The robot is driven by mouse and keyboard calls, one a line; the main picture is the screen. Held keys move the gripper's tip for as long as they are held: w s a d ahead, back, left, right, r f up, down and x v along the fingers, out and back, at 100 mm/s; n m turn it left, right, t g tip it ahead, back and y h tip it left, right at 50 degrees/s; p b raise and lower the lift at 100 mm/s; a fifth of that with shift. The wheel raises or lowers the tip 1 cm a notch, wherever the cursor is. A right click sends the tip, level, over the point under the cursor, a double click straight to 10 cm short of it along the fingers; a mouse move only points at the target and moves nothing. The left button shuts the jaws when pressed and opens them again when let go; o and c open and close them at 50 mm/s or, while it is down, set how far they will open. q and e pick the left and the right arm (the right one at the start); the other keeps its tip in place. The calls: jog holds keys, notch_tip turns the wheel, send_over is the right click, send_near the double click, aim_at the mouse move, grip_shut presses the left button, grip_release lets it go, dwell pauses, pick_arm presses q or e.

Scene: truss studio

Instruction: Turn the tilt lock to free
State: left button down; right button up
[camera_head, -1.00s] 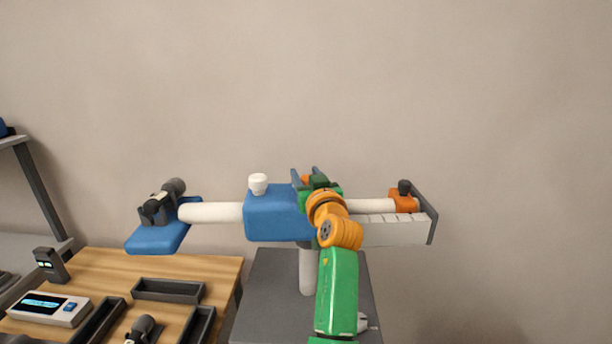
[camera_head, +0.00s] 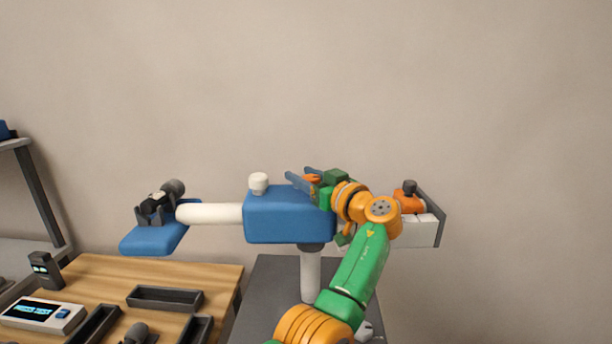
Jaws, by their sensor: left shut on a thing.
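A blue head block (camera_head: 280,215) sits on a white post (camera_head: 310,275), with a white arm (camera_head: 212,213) running left and a counterweight side running right. A small orange lever (camera_head: 311,178), which looks like the tilt lock, is on top of the block's right part. My left gripper (camera_head: 303,181) comes over from the right. Its dark fingers point left and are shut on the orange lever, which is partly hidden by them. My left arm hides the block's right end and part of the bar behind. My right gripper is not in view.
A white knob (camera_head: 258,183) stands on the block. A blue plate (camera_head: 154,240) carries a dark camera-like device (camera_head: 157,205). An orange collar (camera_head: 408,199) is at the right end. A wooden table (camera_head: 212,272) holds dark trays (camera_head: 165,297) and a white display box (camera_head: 42,315).

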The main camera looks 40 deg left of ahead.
pick_arm(q)
jog(key=c, duration=0.6)
grip_release()
jog(key=shift+f, duration=0.1)
jog(key=shift+o, duration=1.3)
jog(key=shift+a, duration=0.25)
jog(key=shift+w+a+f, duration=0.1)
jog(key=shift+a+f, duration=0.05)
jog(key=b+v, duration=0.3)
jog(key=v, duration=0.3)
jog(key=shift+f+b, duration=0.15)
jog(key=shift+b, duration=0.15)
jog(key=shift+d, duration=0.6)
jog(key=shift+a, duration=0.1)
